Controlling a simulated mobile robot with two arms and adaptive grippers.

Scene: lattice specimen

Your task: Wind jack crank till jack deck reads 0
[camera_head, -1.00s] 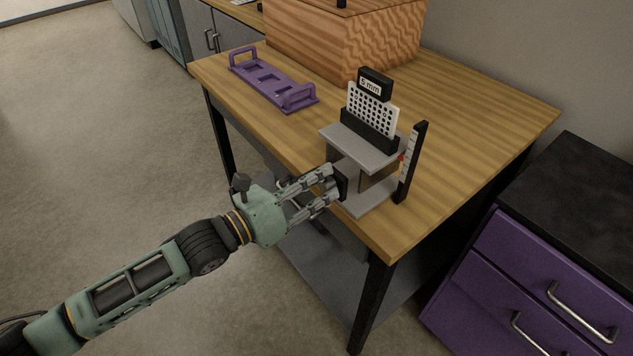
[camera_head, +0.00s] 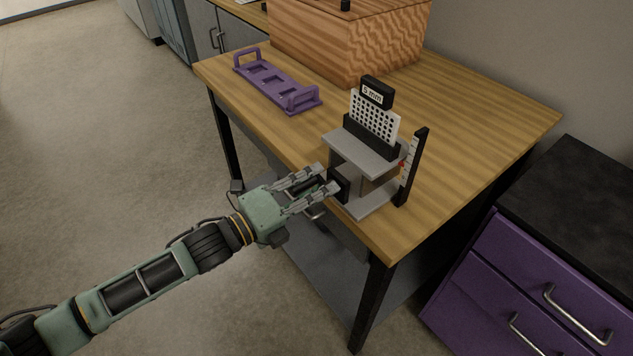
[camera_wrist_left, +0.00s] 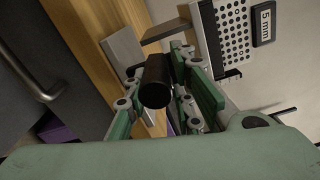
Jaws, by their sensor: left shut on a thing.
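The jack stands near the front edge of the wooden table, with its grey jack deck (camera_head: 365,152) above a grey base plate (camera_head: 362,203). A white perforated lattice plate (camera_head: 375,116) stands upright in a black holder on the deck, under a black tag (camera_head: 375,92) reading "5 mm". A black scale post (camera_head: 412,168) with a red pointer stands to the right of the deck. The black jack crank (camera_head: 340,184) is on the jack's near left side. My left gripper (camera_head: 322,181) is shut on the crank's dark handle (camera_wrist_left: 155,82). My right gripper is out of view.
A purple tray with two handles (camera_head: 276,83) lies on the table (camera_head: 470,135) at the far left. A large wooden box (camera_head: 350,40) stands behind. A purple drawer cabinet (camera_head: 530,285) with a dark top stands at the right.

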